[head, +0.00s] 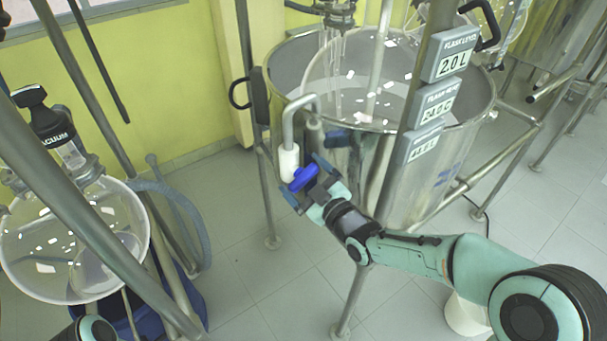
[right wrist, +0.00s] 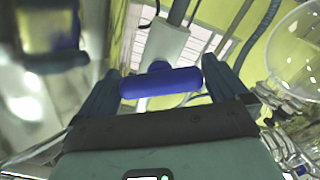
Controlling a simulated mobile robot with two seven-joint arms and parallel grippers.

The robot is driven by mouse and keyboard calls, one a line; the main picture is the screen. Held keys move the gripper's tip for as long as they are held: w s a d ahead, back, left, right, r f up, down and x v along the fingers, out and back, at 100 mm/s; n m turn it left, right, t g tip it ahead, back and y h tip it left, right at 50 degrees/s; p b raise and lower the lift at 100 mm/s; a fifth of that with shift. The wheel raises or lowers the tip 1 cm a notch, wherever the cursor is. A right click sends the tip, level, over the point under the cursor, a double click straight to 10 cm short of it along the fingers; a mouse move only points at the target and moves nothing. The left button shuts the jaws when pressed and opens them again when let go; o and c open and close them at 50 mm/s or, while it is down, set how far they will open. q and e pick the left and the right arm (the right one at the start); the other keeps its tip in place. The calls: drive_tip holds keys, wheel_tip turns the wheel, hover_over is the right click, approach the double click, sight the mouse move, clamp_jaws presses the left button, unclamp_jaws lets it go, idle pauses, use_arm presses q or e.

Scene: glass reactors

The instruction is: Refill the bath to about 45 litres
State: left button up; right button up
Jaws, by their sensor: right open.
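The bath is a large steel vessel (head: 445,175) on legs, with a glass flask (head: 375,75) inside it. A bent metal pipe (head: 299,100) with a white sleeve (head: 289,162) hangs over its left side. A blue tap handle (head: 303,177) sits just below the sleeve. My right gripper (head: 306,180) is at this handle. In the right wrist view the handle (right wrist: 160,82) lies crosswise between the two open fingers, near both; contact cannot be told. My left gripper is out of view.
Steel frame posts (head: 255,120) and legs stand around the bath. A second glass vessel (head: 75,240) on a frame is at the left, with a grey hose (head: 180,205) beside it. Clear tiled floor (head: 235,215) lies between. A white container (head: 466,315) stands under my right arm.

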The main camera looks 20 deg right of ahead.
drive_tip(key=shift+w+a, duration=0.1)
drive_tip(key=shift+w, duration=0.1)
drive_tip(key=c, duration=0.7)
drive_tip(key=shift+f+m+b, duration=0.1)
drive_tip(key=shift+m+b, duration=0.8)
drive_tip(key=shift+b, duration=0.15)
drive_tip(key=shift+m+b, duration=0.75)
drive_tip(key=shift+m, duration=0.25)
drive_tip(key=shift+m+b, duration=0.55)
drive_tip(key=shift+m, duration=0.55)
